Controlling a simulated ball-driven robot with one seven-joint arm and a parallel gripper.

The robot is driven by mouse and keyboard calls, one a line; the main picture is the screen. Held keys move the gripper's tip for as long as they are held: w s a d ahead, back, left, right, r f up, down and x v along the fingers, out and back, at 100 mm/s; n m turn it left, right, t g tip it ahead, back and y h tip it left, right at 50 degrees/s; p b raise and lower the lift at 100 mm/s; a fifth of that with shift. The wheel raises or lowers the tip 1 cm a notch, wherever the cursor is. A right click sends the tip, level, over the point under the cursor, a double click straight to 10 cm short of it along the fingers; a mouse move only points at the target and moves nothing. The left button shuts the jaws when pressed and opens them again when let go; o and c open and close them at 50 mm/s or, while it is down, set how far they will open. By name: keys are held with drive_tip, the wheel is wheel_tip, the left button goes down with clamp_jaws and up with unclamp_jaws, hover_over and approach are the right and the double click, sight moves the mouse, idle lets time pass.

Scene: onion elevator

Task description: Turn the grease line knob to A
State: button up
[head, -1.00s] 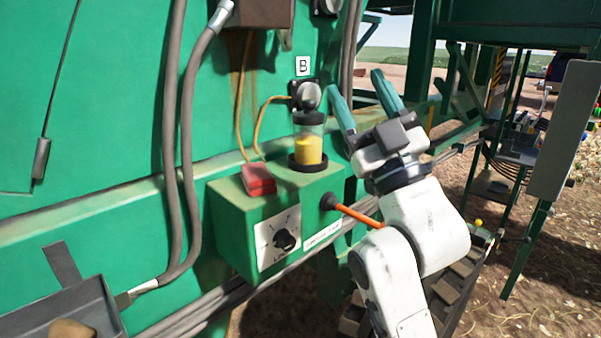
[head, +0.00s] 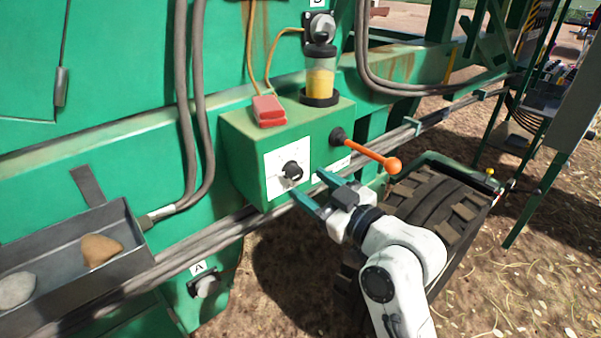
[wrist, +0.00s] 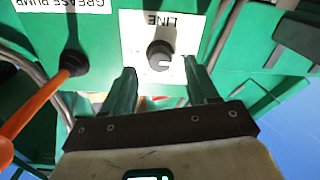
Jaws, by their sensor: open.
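The grease line knob (head: 292,170) is a small black dial on a white plate on the front of a green box (head: 240,165). In the wrist view the knob (wrist: 160,55), with a pale mark on its face, sits just beyond and between my fingertips, beside the upside-down word LINE. My gripper (head: 306,186) is open in front of the plate, its teal fingers pointing at the knob. The wrist view shows the gripper (wrist: 162,80) empty, the fingers apart on either side of the knob. I cannot tell whether they touch it. The letters around the dial are not readable.
An orange lever (head: 368,153) sticks out right of the dial, close above my gripper. A red switch (head: 269,111) and a yellow grease reservoir (head: 320,78) stand on the box. A fitting labelled A (head: 206,284) is below. A tray with stones (head: 135,235) is lower left.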

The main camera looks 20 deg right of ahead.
sight(299, 177)
drive_tip(key=shift+p+x, duration=0.3)
drive_tip(key=shift+x, duration=1.9)
drive_tip(key=c, duration=1.1)
